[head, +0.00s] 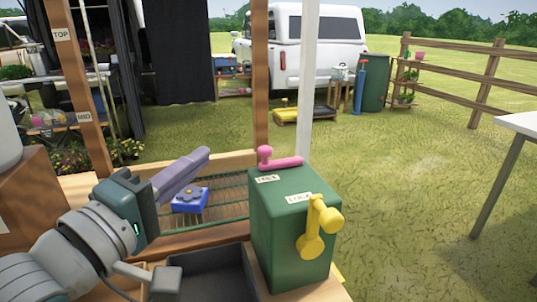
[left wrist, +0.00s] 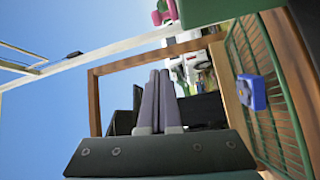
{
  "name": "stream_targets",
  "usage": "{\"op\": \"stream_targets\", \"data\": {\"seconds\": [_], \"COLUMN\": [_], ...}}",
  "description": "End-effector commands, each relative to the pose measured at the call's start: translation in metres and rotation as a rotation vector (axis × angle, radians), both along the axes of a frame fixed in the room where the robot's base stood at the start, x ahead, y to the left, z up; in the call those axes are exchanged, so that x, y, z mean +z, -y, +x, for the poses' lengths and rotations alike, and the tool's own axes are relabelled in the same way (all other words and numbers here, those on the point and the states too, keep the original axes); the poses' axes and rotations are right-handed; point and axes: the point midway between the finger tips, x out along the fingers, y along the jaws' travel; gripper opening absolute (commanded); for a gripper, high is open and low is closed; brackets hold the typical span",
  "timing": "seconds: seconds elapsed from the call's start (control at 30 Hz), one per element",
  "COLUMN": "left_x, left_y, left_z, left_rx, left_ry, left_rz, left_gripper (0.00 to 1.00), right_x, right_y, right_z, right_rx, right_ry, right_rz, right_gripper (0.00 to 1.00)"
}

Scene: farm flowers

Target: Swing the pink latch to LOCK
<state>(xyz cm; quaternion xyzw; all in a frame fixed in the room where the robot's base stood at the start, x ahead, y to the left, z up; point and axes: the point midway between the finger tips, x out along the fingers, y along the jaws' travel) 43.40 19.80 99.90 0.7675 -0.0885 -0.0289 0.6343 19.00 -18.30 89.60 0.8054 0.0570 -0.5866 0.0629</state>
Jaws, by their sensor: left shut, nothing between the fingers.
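The pink latch (head: 281,163) lies on top of a green box (head: 290,235), with its round knob standing up at its left end and its arm pointing right. A label reading LOCK (head: 267,180) is on the box top in front of it. The latch also shows at the top edge of the left wrist view (left wrist: 168,10), partly cut off. My left gripper (head: 203,156) is shut and empty, left of the latch and apart from it. Its closed fingers show in the left wrist view (left wrist: 160,92). My right gripper is not in view.
A yellow latch (head: 316,226) hangs on the box front beside another LOCK label (head: 299,198). A blue block (head: 190,200) with a knob sits by green wire mesh (head: 228,195). A wooden post (head: 260,75) and a white post (head: 308,80) rise behind the box.

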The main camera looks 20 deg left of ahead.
Motion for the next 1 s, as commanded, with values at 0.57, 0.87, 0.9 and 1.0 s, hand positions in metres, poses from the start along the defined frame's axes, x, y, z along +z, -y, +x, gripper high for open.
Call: {"op": "stream_targets", "data": {"seconds": [0.57, 0.87, 0.9, 1.0], "left_x": [0.001, -0.003, -0.003, -0.003], "left_y": [0.033, 0.049, 0.049, 0.049], "left_z": [0.070, 0.061, 0.061, 0.061], "left_rx": [-0.001, 0.000, 0.000, 0.000], "left_ry": [-0.004, -0.001, -0.001, -0.001], "left_rz": [-0.005, -0.001, -0.001, -0.001], "left_gripper": [0.00, 0.00, 0.00, 0.00], "right_x": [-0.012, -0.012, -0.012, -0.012], "right_y": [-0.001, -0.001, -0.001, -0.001], "right_z": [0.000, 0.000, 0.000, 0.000], "right_rx": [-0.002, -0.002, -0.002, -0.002], "right_ry": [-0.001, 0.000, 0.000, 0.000], "right_rz": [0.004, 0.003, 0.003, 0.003], "right_gripper": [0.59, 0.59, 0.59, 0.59]}}
